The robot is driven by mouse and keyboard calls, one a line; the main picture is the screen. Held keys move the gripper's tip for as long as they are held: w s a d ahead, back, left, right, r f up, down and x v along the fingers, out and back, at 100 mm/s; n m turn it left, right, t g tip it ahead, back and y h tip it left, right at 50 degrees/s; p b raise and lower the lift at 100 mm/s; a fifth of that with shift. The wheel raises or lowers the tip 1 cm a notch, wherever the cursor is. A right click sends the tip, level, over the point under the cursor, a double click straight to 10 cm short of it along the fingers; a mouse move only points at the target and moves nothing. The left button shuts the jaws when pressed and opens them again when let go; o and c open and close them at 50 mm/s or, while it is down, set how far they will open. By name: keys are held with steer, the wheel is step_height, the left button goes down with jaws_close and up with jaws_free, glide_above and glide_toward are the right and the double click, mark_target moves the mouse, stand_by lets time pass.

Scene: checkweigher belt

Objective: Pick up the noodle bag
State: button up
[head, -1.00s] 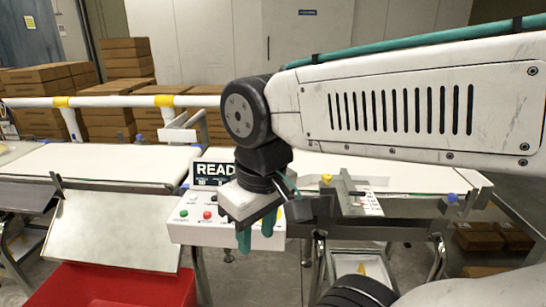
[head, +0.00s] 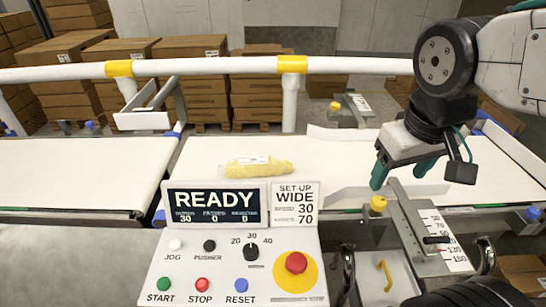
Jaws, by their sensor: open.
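The noodle bag (head: 258,167) is a yellow bag with a white label. It lies on the white belt (head: 330,172) just behind the READY display. My gripper (head: 402,177) has green fingers pointing down at the right of the picture. It is open and empty, to the right of the bag and clear of it.
The control panel (head: 190,262) and READY display (head: 213,204) stand in front of the belt. A white rail (head: 210,67) with yellow bands runs behind it. A guide with a scale (head: 433,225) and yellow knob stands below my gripper. Brown cartons (head: 190,75) are stacked behind.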

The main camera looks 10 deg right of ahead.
steer(key=w+d+f+n+t+h, duration=0.1)
steer(key=w+d+n+t+h, duration=0.2)
steer(key=w, duration=1.2)
steer(key=w+a+f+n+t+y, duration=0.1)
steer(key=w+f+n+t+y, duration=0.15)
steer(key=w, duration=0.35)
steer(key=w+a+f+n+t+y, duration=0.1)
steer(key=w+f+n+t, duration=0.15)
steer(key=w, duration=0.35)
steer(key=n+g+y, duration=0.5)
steer(key=n+y, duration=0.4)
steer(key=y, duration=0.2)
glide_toward(258, 165)
steer(key=w+f, duration=0.1)
steer(key=w+a+f, duration=0.1)
steer(key=shift+a+f, duration=0.1)
steer(key=shift+f, duration=0.15)
steer(key=shift+a+f+y, duration=0.2)
steer(key=shift+a+y, duration=0.1)
steer(key=shift+y, duration=0.05)
steer(key=x, duration=0.7)
steer(key=shift+w+f, duration=0.1)
steer(key=shift+w, duration=0.1)
steer(key=c, duration=1)
